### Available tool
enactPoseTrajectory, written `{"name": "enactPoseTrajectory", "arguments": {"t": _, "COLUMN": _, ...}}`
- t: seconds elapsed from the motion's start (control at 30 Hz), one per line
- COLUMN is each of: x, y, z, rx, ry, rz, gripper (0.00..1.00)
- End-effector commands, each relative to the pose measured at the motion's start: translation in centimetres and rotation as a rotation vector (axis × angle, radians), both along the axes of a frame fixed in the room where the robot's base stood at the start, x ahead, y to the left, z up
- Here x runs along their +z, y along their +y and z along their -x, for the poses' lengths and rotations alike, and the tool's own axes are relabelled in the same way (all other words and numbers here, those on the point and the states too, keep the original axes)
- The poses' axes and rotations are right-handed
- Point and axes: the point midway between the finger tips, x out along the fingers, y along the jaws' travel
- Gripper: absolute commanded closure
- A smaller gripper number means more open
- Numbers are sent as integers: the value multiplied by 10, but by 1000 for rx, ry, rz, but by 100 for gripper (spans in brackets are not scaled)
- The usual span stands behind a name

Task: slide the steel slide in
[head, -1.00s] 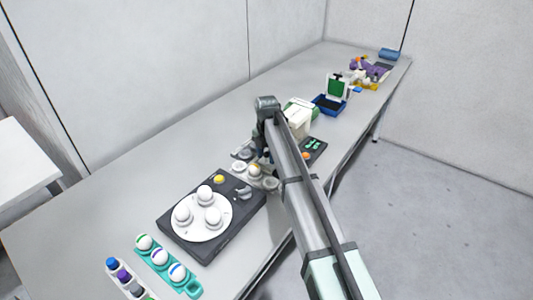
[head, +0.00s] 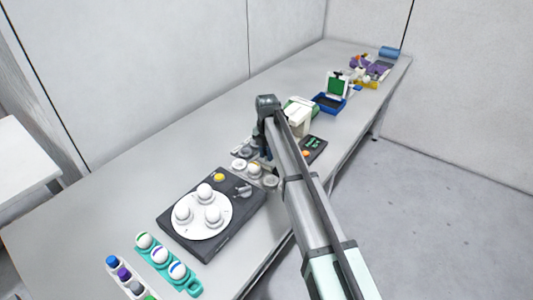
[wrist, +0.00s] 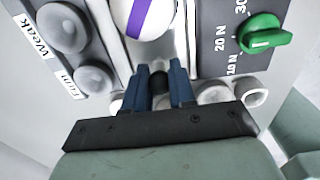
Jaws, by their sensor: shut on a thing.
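In the wrist view my gripper (wrist: 160,72) has its two blue fingers close together around a small dark knob (wrist: 158,83). The knob sits in a pale channel on a grey panel, and seems to belong to the steel slide; most of the slide is hidden by the fingers. A white egg with a purple stripe (wrist: 143,16) lies just beyond the fingertips, at the top of the channel. In the head view my arm covers the gripper and most of the station (head: 240,165) with its round cups.
In the wrist view, round grey cups (wrist: 62,28) labelled Weak and Firm are on the left, and a green dial (wrist: 265,36) with force marks is on the right. The head view shows a dark turntable unit (head: 207,250) and a teal tray (head: 194,287) holding striped eggs.

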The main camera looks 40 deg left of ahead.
Motion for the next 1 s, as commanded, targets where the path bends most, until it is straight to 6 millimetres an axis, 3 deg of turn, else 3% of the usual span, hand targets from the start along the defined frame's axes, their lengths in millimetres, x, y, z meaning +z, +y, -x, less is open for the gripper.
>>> {"name": "enactPoseTrajectory", "arguments": {"t": 1.0, "x": 0, "y": 1, "z": -57, "rx": 0, "ry": 0, "rz": 0, "gripper": 97}}
